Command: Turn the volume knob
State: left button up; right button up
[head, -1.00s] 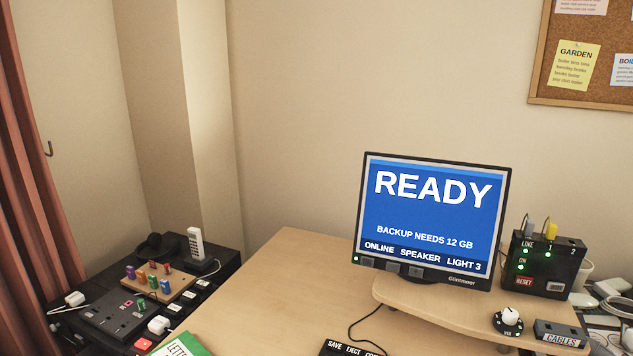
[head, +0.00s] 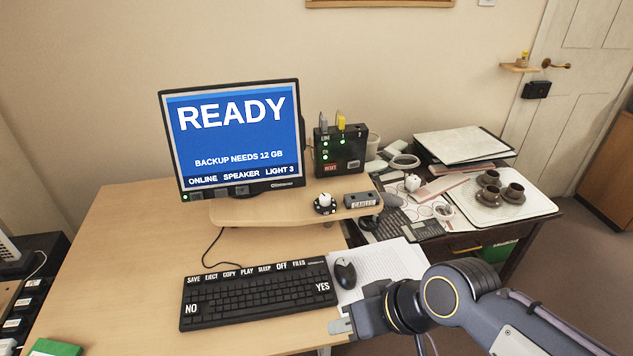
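The volume knob (head: 325,199) is a small white knob on a round black base. It stands on the raised wooden monitor shelf (head: 260,212), to the right of the monitor and left of a dark box labelled CABLES (head: 361,200). My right gripper (head: 338,327) is low in the head view, near the desk's front edge. It is below the mouse and well apart from the knob. Its pale fingertips point left, and I cannot tell whether they are open or shut. Nothing shows held in it. My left gripper is out of view.
The monitor (head: 232,135) reads READY. A black box with green lights (head: 339,150) stands behind the knob. The keyboard (head: 258,296) and mouse (head: 345,273) lie in front of the shelf. A side table at right holds a tray (head: 540,203) with brown cups.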

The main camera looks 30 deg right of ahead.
aim_at(324, 198)
jog(key=k+z, duration=0.1)
jog(key=z, duration=0.95)
jog(key=k+j, duration=0.05)
